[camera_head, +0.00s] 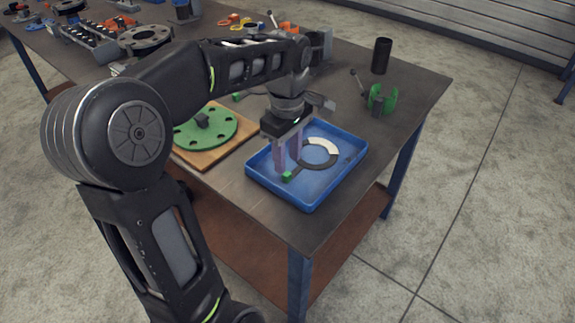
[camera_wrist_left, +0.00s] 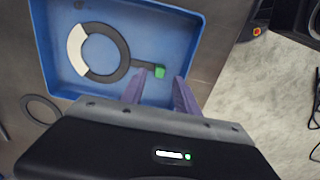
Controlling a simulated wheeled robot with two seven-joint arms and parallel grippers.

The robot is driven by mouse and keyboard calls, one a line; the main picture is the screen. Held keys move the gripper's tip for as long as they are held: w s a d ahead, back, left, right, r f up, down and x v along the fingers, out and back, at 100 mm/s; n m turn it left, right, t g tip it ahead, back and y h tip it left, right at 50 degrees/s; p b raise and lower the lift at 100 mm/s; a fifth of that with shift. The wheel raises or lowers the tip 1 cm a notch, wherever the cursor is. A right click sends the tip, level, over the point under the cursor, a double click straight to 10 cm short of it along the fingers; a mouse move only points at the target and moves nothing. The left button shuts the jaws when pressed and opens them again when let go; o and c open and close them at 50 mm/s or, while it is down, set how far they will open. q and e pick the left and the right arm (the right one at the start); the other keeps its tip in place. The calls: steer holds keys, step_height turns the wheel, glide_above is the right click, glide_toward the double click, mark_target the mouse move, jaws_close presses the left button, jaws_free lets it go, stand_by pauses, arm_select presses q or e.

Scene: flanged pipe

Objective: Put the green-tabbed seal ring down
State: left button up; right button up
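The green-tabbed seal ring (camera_head: 316,167) lies in the blue tray (camera_head: 313,205). It is a dark ring with a white section and a short arm ending in a green tab (camera_head: 287,176). The ring (camera_wrist_left: 124,50) also shows in the left wrist view, flat on the floor of the blue tray (camera_wrist_left: 196,40). My left gripper (camera_head: 288,160) points down into the tray. In the left wrist view its two purple fingers (camera_wrist_left: 160,78) stand apart, with the green tab (camera_wrist_left: 160,72) in the gap near the fingertips and space on both sides. My right gripper is not in view.
A green flange (camera_head: 215,133) lies on a wooden board left of the tray. The bench's right edge is close to the tray. Flanges and tools crowd the far left.

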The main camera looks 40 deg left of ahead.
arm_select(q)
step_height(320, 180, up, 8)
steer(key=p, duration=0.2)
steer(key=shift+p, duration=0.4)
stand_by(0.4)
